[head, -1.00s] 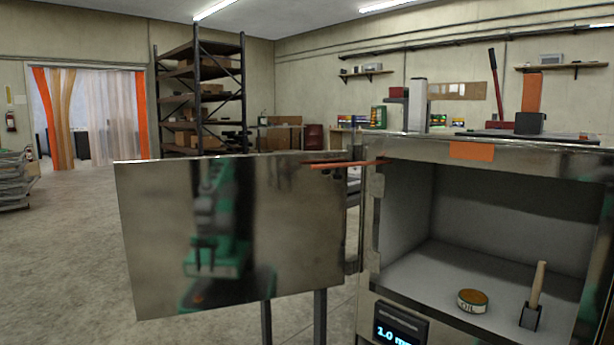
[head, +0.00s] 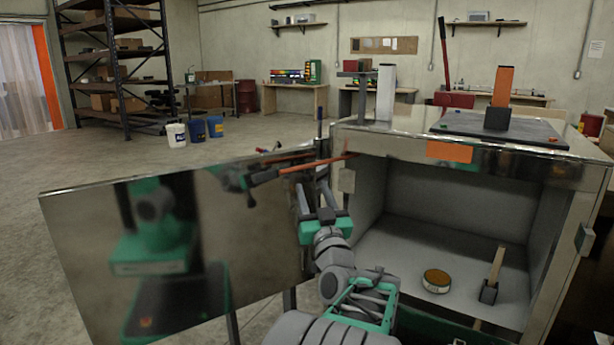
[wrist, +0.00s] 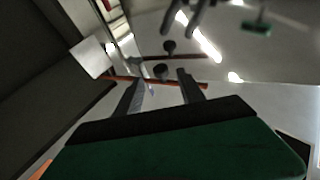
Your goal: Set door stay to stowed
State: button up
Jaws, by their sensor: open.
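The door stay is a thin orange-red rod (head: 300,166) near the top of the open mirror-like door (head: 80,250). It spans from the door's inner face toward the top front edge of the trailer box. In the wrist view the rod (wrist: 155,84) runs across in front of my fingers, and its reflection shows in the door behind. My gripper (head: 318,192) is raised by the hinge side of the door, just below the rod. In the wrist view my gripper (wrist: 160,88) is open, its two fingertips close to the rod; whether they touch it is unclear.
The trailer box (head: 450,215) stands open on the right, holding a round tin (head: 437,280) and a wooden-handled mallet (head: 492,275). A dark plate (head: 510,128) lies on its top. Buckets (head: 195,131) and a shelf rack (head: 115,60) stand behind. The floor at left is clear.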

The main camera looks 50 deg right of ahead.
aim_at(308, 181)
jog(key=x, duration=0.4)
jog(key=shift+w, duration=0.2)
jog(key=shift+s, duration=0.1)
grip_shut()
dwell(1.1)
